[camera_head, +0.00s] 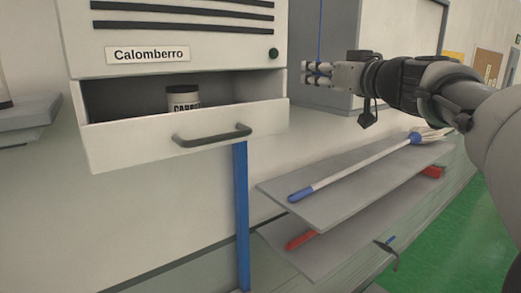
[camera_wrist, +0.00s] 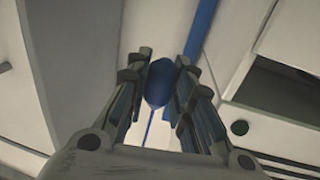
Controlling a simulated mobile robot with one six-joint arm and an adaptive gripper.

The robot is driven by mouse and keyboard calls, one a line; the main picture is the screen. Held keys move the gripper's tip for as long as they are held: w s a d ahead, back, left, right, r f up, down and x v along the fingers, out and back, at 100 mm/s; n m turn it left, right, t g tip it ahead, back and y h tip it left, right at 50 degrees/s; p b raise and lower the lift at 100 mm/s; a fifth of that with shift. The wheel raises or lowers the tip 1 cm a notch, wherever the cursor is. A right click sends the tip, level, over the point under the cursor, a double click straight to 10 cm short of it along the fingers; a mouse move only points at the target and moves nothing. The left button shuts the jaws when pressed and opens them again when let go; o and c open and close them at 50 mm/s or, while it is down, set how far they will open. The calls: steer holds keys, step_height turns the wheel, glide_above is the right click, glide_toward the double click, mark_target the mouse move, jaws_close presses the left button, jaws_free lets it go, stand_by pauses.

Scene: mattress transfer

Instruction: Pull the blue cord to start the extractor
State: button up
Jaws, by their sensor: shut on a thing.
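The blue cord (camera_head: 319,32) hangs down from above to my gripper (camera_head: 309,72) in the head view. In the wrist view, the cord (camera_wrist: 151,127) ends in a rounded blue pull handle (camera_wrist: 159,84). My gripper (camera_wrist: 162,82) is shut on this handle, with one finger on each side of it. In the head view the fingers mostly hide the handle. The extractor itself cannot be made out for sure in either view.
An open drawer (camera_head: 192,137) labelled Calomberro above holds a jar (camera_head: 183,98), left of my gripper. A blue post (camera_head: 241,215) stands below it. Shelves (camera_head: 338,181) under my arm carry a mop (camera_head: 350,168) and red-handled tools. The green floor (camera_head: 478,230) is clear at right.

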steer(key=shift+f+b, duration=0.65)
steer(key=shift+b, duration=0.25)
steer(key=shift+r, duration=0.1)
steer(key=o, duration=0.8)
steer(key=shift+o, duration=0.2)
steer(key=v, duration=1.2)
